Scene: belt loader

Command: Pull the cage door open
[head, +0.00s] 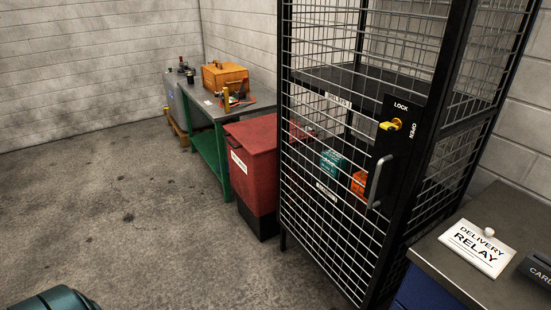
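The cage (287,160) stands right of centre, a tall black frame with wire mesh. Its door (335,215) faces me and looks closed. A black lock plate (403,117) on the door is marked LOCK and OPEN and carries a yellow key or knob (390,125), whose handle points left. A grey bar handle (378,182) stands upright below it. Behind the mesh, a teal box (333,161) and an orange box (360,184) sit on a shelf. Neither of my grippers is in view.
A counter (470,277) with a DELIVERY RELAY card (478,248) is close at the lower right. The floor (130,220) at left is clear. A dark teal object (58,299) shows at the bottom left.

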